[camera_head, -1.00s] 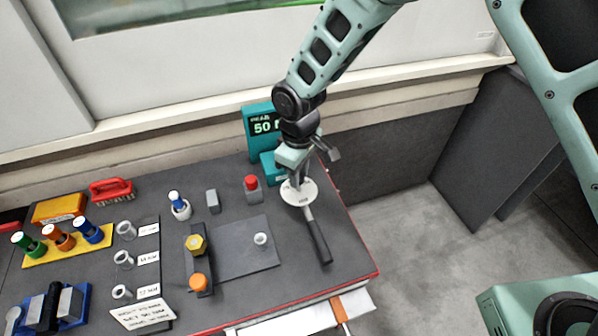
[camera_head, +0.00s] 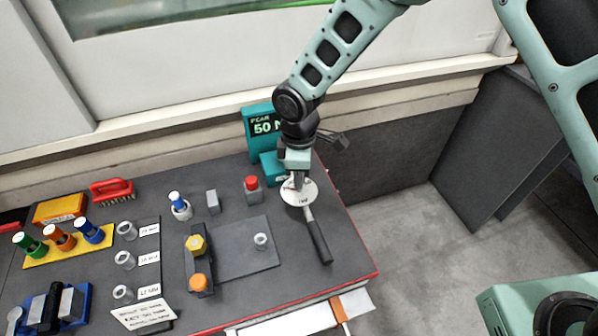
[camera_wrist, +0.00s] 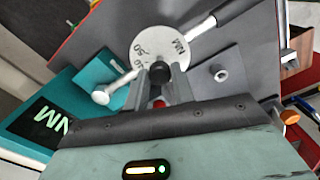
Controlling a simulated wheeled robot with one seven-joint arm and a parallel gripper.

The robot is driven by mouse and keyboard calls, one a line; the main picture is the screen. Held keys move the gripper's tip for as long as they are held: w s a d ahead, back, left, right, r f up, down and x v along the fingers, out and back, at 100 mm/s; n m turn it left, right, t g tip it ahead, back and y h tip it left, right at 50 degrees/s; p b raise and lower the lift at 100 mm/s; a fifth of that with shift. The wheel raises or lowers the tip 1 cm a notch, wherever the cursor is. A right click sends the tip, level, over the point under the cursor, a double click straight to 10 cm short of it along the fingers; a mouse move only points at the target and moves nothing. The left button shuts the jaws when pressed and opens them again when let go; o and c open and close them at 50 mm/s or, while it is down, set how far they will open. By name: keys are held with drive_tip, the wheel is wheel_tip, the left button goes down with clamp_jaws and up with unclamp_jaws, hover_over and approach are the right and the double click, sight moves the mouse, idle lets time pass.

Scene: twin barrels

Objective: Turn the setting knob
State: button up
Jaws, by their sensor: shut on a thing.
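The setting knob (camera_wrist: 160,72) is a small black knob at the middle of a round white dial (camera_wrist: 157,45) marked 50 and NM. My gripper (camera_wrist: 161,78) is shut on the knob, with a finger on each side of it. In the head view my gripper (camera_head: 297,184) points down over the white dial (camera_head: 306,195) and hides the knob. The dial belongs to a wrench whose black handle (camera_head: 318,240) points to the front right edge of the table.
A teal display (camera_head: 260,122) reading 50 stands behind my gripper. A red-topped grey block (camera_head: 252,188), a grey mat (camera_head: 250,255) and a yellow-and-orange fixture (camera_head: 199,265) lie to the left. The table's red-edged right side is close.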

drive_tip(key=o, duration=1)
wheel_tip(320, 180, up, 17)
drive_tip(key=b, duration=0.2)
drive_tip(key=shift+r, duration=0.2)
drive_tip(key=s+d+m, duration=0.4)
drive_tip(key=s+d, duration=0.2)
drive_tip(key=s, duration=0.6)
drive_tip(key=s+d+m, duration=0.5)
drive_tip(key=s+d, duration=0.1)
drive_tip(key=s, duration=0.6)
drive_tip(key=shift+r+y, duration=0.2)
drive_tip(key=shift+y, duration=0.1)
